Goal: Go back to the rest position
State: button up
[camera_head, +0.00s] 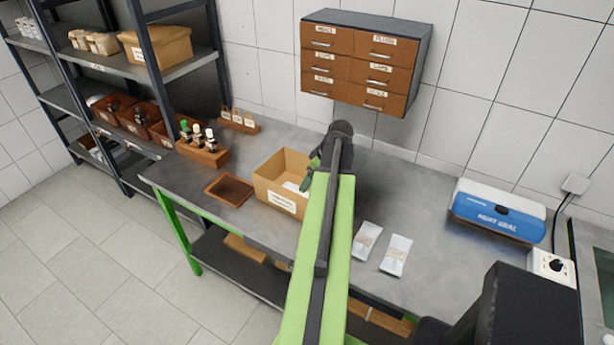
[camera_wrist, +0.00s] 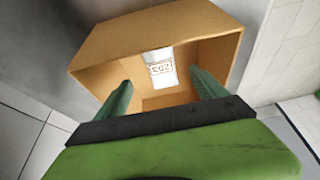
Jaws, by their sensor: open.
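My gripper (camera_wrist: 159,92) is open in the wrist view, its two green fingers spread apart at the near edge of an open cardboard box (camera_wrist: 125,42). A white packet with "203" on its label (camera_wrist: 162,70) lies inside the box, beyond the fingertips and not between them in a grip. In the head view my green arm reaches over the table, and my gripper (camera_head: 308,178) is at the right side of the cardboard box (camera_head: 278,199). The arm hides part of the box's right side. A bit of white shows inside the box.
The grey table (camera_head: 240,245) also bears two white packets (camera_head: 396,255), a brown tray (camera_head: 229,191), a bottle rack (camera_head: 203,150) and a blue sealer (camera_head: 497,211). A drawer cabinet (camera_head: 363,60) hangs on the wall above. Shelving (camera_head: 110,70) stands at left. Floor at lower left is clear.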

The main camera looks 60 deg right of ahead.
jog(key=shift+p+v, duration=0.4)
jog(key=shift+v, duration=0.75)
